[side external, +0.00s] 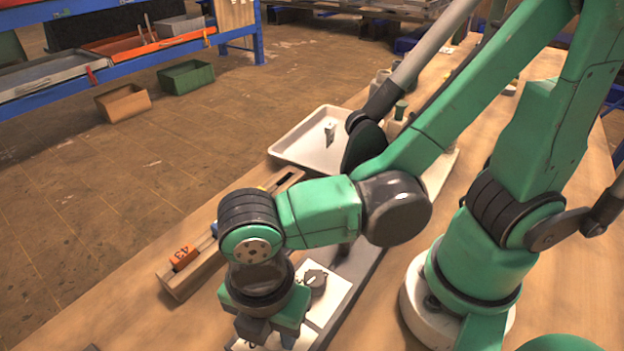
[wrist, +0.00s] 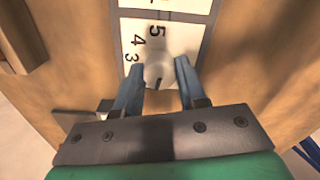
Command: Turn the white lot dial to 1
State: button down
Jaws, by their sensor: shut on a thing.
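The white lot dial (wrist: 158,72) is a pale round knob on a white plate (wrist: 135,27) in the wrist view. The printed numbers 5, 4 and 3 show on the plate above and to the left of the knob. A small dark mark shows on the knob's lower part, toward my gripper; other numbers are hidden. My gripper (wrist: 159,84) has its two blue-grey fingers on either side of the knob, shut on it. In the side external view my gripper (side external: 266,328) is low at the bottom and hides the knob.
A dark grey knob (side external: 315,279) on another white plate stands just beside my gripper. A wooden rack with an orange block marked 43 (side external: 183,257) lies to the left. A white tray (side external: 290,150) and several bottles are farther back. The bench's front left is mostly clear.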

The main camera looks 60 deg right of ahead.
dwell(0.4)
jog(key=c, duration=0.5)
grip_release()
jog(key=shift+r, duration=0.1)
jog(key=shift+r, duration=2.7)
jog(key=w+d+r+m+t, duration=0.1)
jog(key=w+d+m+t, duration=0.2)
jog(key=d+m, duration=0.6)
jog(key=w+d+r+m+t, duration=0.2)
jog(key=w+d+m+t, duration=0.2)
jog(key=d+m, duration=0.5)
jog(key=w+m, duration=0.2)
jog(key=shift+w+d+m, duration=0.2)
jog(key=shift+w+m, duration=0.15)
jog(key=shift+m, duration=0.05)
